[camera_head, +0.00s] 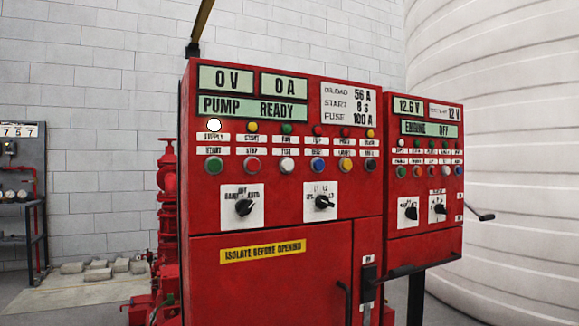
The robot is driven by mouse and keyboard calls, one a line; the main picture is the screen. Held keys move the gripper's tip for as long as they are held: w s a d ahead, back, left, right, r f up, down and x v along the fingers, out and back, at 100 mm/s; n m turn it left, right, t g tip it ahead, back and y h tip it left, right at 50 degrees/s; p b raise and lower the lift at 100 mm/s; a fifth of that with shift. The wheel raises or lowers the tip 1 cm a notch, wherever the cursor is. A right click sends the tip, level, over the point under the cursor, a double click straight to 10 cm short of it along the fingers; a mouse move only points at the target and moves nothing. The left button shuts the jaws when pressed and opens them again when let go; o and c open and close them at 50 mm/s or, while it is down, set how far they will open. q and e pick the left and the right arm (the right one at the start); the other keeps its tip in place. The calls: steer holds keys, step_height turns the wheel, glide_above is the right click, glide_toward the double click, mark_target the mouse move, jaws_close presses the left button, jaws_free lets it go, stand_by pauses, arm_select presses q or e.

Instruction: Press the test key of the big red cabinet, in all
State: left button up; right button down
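The big red cabinet (270,225) fills the middle of the head view, its front turned slightly. Its upper displays read "0 V", "0 A" and "PUMP READY". Below a row of small lamps is a row of round keys: green, red, white, blue, yellow and dark. The white key (287,164) is third from the left; the small label above it appears to read "TEST". Nothing touches or covers the keys. Neither of my grippers is in view.
A smaller red cabinet (424,210) reading "ENGINE OFF" adjoins on the right. Black levers (400,271) stick out at the lower right. A red pump assembly (166,230) stands behind left. A large white tank (510,150) stands at right. A dark rack (25,195) is far left.

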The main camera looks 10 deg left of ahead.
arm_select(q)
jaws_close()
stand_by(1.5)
